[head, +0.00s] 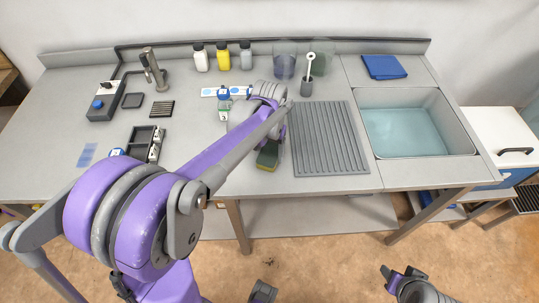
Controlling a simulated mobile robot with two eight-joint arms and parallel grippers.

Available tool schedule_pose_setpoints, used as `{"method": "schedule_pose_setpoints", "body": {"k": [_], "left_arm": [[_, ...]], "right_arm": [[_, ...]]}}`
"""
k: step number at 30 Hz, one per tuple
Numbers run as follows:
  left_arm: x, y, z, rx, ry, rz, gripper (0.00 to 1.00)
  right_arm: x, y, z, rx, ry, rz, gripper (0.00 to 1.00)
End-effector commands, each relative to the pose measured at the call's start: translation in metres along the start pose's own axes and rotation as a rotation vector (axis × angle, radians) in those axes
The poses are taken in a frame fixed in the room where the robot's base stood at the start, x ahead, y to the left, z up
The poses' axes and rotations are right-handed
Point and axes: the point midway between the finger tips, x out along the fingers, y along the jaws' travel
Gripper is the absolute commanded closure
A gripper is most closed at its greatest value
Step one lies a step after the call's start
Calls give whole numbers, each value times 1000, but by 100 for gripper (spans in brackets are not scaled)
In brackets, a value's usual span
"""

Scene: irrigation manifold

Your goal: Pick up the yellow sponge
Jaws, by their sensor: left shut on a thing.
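My left arm reaches over the bench, and its gripper (270,147) points down near the front middle of the worktop. It is shut on the yellow sponge (265,167), which shows a dark green scouring face and a thin yellow edge. The gripper and wrist hide part of the sponge. I cannot tell whether the sponge touches the worktop. My right gripper (397,274) is low at the bottom right, over the floor in front of the bench, and its finger opening is unclear.
A ribbed grey drainboard (325,140) lies just right of the sponge, with a water-filled sink (415,130) beyond it. A blue cloth (384,67) is behind the sink. A dark tray (144,142) is left.

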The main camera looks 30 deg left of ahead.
Motion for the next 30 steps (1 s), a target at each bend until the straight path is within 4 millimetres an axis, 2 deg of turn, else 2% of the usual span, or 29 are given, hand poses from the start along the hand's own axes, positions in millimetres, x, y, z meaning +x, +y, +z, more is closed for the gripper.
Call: {"method": "schedule_pose_setpoints", "body": {"k": [1,3,4,5,10,13,24,30], "left_arm": [[0,0,0,0,0,0,68],[0,0,0,0,0,0,80],[0,0,0,0,0,0,80],[0,0,0,0,0,0,89],[-2,0,0,0,0,0,89],[-10,0,0,0,0,0,89],[-81,0,0,0,0,0,89],[-99,0,0,0,0,0,89]], "right_arm": [[0,0,0,0,0,0,50],[0,0,0,0,0,0,50],[0,0,0,0,0,0,50],[0,0,0,0,0,0,50],[0,0,0,0,0,0,50],[-1,0,-1,0,1,0,50],[-6,0,-5,0,3,0,50],[-7,0,-6,0,4,0,50]]}}
